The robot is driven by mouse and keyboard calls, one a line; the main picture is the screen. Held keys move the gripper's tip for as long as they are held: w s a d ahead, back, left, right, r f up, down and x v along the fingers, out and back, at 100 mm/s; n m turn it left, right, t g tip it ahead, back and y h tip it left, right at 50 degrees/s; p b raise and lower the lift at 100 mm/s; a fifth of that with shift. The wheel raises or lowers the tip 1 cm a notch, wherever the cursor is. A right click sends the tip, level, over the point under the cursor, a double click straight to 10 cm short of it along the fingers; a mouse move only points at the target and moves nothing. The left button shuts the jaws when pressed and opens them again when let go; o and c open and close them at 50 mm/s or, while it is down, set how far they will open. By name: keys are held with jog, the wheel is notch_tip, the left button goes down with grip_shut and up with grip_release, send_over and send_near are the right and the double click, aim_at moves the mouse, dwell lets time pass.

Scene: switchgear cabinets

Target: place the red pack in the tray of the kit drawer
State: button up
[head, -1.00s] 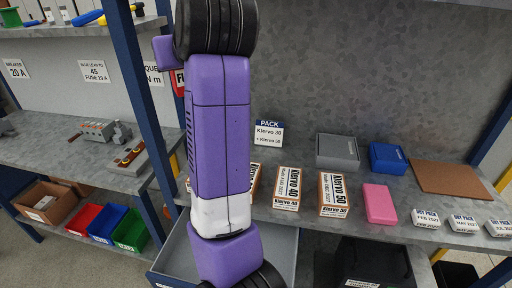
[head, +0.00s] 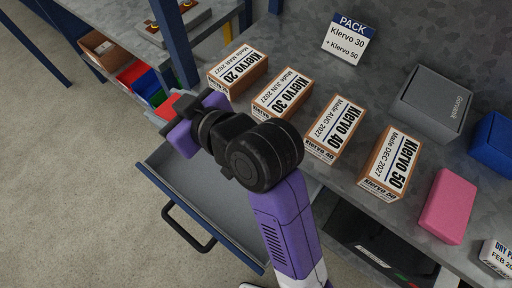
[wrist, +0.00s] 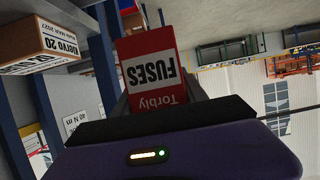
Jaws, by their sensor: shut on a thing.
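The red pack (wrist: 150,70), a box lettered "FUSES" and "Torbly", is held in my gripper (wrist: 158,92) in the wrist view, its lettering upside down. In the head view part of the red pack (head: 168,106) shows beyond my purple gripper (head: 180,118), left of the shelf edge. The open grey drawer (head: 232,240) with a dark handle lies below the shelf. My gripper is above its far left end, and my arm hides part of its inside. I cannot make out a separate tray in it.
On the shelf stand the Klervo 20 (head: 238,72), Klervo 30 (head: 282,93), Klervo 40 (head: 335,128) and Klervo 50 (head: 391,163) boxes, close to my arm. A pink block (head: 447,205) and grey case (head: 433,103) are right. A blue post (head: 175,42) rises behind my gripper.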

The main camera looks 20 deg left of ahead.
jog(key=shift+f, duration=0.1)
notch_tip(320, 180, down, 20)
jog(key=shift+r+b, duration=0.1)
jog(key=shift+b, duration=0.75)
jog(key=o, duration=1.5)
jog(key=shift+o, duration=0.2)
